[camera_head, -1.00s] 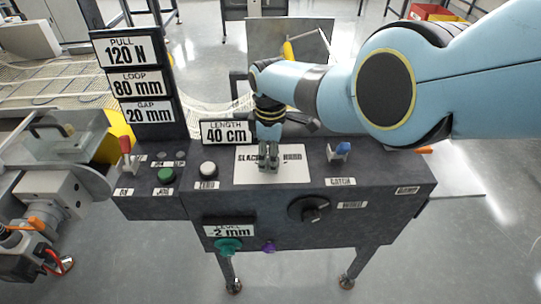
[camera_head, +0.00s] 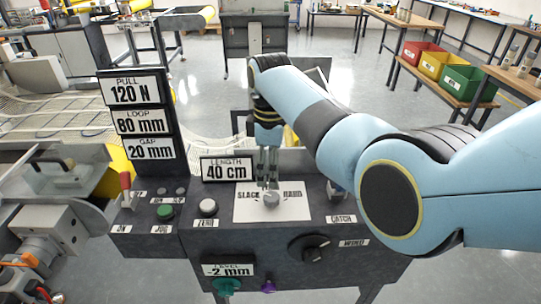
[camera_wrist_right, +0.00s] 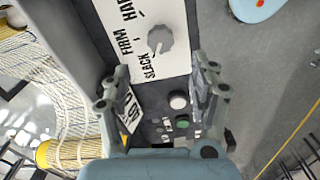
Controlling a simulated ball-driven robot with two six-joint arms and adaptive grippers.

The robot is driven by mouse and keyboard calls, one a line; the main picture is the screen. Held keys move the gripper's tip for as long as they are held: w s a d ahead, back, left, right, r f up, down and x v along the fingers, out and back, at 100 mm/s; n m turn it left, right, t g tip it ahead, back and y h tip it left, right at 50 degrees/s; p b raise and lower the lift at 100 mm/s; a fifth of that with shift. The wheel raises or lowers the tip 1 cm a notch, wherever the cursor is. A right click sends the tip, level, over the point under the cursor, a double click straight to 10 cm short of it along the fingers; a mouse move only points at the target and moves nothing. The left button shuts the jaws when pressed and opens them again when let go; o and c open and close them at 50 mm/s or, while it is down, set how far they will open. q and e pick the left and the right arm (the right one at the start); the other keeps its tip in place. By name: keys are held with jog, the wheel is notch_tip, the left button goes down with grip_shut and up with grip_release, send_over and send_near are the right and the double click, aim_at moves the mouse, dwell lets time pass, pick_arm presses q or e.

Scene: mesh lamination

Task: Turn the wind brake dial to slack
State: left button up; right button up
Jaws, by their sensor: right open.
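The wind brake dial is a round grey knob (camera_head: 271,199) on a white plate (camera_head: 298,205) marked SLACK and HARD on the dark console. The wrist view shows the dial (camera_wrist_right: 160,40) with SLACK, FIRM and HARD around it. Its raised grip seems to slant toward SLACK, but the exact pointer is hard to read. My right gripper (camera_head: 267,183) points down just behind and above the dial. In the wrist view its two fingers (camera_wrist_right: 158,84) are spread with nothing between them, and the dial lies beyond the tips. My left gripper is not in view.
The LENGTH display (camera_head: 227,169) stands close left of my right gripper. A white button (camera_head: 208,207), a green button (camera_head: 165,211) and a red-handled lever (camera_head: 126,187) are further left. A black knob (camera_head: 310,248) is on the front face. My right arm covers part of the catch switch.

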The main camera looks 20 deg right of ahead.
jog(key=shift+r, duration=1.6)
